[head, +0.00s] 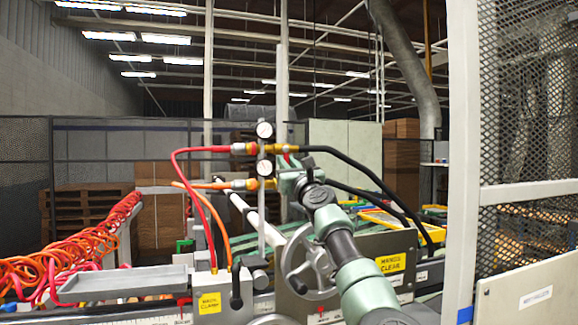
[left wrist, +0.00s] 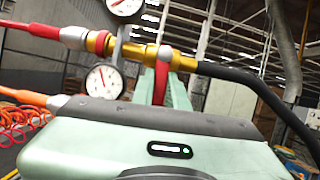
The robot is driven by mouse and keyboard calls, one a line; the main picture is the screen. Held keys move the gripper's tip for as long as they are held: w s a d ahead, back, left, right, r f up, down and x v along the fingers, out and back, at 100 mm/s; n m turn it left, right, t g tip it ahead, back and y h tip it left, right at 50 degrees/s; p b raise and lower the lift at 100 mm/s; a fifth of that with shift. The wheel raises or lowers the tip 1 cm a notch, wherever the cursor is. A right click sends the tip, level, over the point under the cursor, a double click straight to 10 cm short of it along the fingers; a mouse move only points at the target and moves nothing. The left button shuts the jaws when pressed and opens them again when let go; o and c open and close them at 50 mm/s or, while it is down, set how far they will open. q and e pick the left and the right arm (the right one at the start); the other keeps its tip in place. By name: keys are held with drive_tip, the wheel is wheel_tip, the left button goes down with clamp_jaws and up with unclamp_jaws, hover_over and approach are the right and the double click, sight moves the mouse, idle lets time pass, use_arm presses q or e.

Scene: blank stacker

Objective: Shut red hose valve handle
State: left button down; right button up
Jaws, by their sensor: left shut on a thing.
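The red valve handle (left wrist: 161,80) is by the brass fitting where the red hose (head: 182,152) meets the black hose (head: 340,160). In the head view the handle (head: 287,157) is a small red patch, partly hidden by my left gripper (head: 290,166). The pale green fingers are shut on the handle in the left wrist view, where the gripper (left wrist: 166,85) shows behind its own grey-green housing. The fingertips are partly hidden. My right gripper is not in view.
Two round gauges, upper (head: 264,130) and lower (head: 263,168), stand beside the fittings. An orange hose (head: 200,190) joins the lower fitting. A handwheel (head: 308,262) and a black-knobbed lever (head: 236,285) are below. A mesh guard (head: 530,90) stands at right.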

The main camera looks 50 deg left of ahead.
use_arm(q)
drive_tip(key=shift+s+r+m+t, duration=0.15)
drive_tip(key=shift+m+t, duration=0.25)
drive_tip(key=shift+m, duration=0.4)
drive_tip(key=c, duration=1.4)
unclamp_jaws()
drive_tip(key=shift+a, duration=0.15)
drive_tip(key=shift+a+f, duration=0.2)
drive_tip(key=shift+f, duration=0.05)
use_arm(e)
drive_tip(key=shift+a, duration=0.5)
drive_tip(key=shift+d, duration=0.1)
